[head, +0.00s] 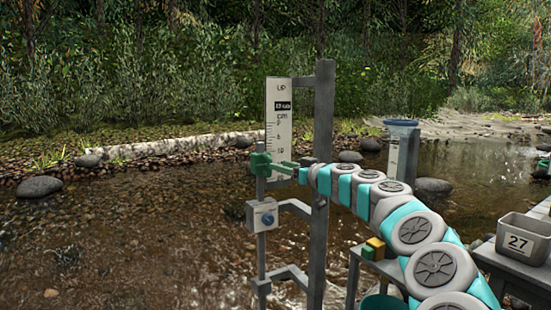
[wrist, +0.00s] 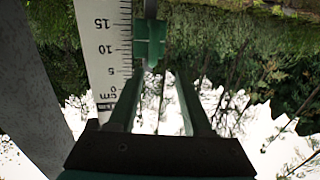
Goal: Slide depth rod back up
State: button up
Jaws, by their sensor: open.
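The depth rod (head: 261,246) is a thin grey upright bar standing in the creek beside a grey post. A green grip block (head: 260,163) sits on it near the lower part of the white scale board (head: 279,112), which is marked UP at its top. My gripper (head: 282,168) reaches in from the right at the block's height. In the wrist view my gripper (wrist: 160,73) is open and empty, and the green block (wrist: 150,42) shows just past the fingertips, nearer the left finger. I cannot tell whether they touch. The wrist picture looks upside down.
The grey post (head: 322,180) stands close to my gripper, with brackets to the rod. A bin marked 27 (head: 522,240) stands at right. Open water lies left.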

aim_at(270, 162)
jog(key=x, duration=0.2)
jog(key=p+x, duration=0.1)
jog(key=x, duration=0.4)
jog(key=shift+w+d, duration=0.1)
jog(key=shift+w, duration=0.5)
jog(key=shift+f, duration=0.1)
jog(key=shift+c, duration=0.4)
grip_shut()
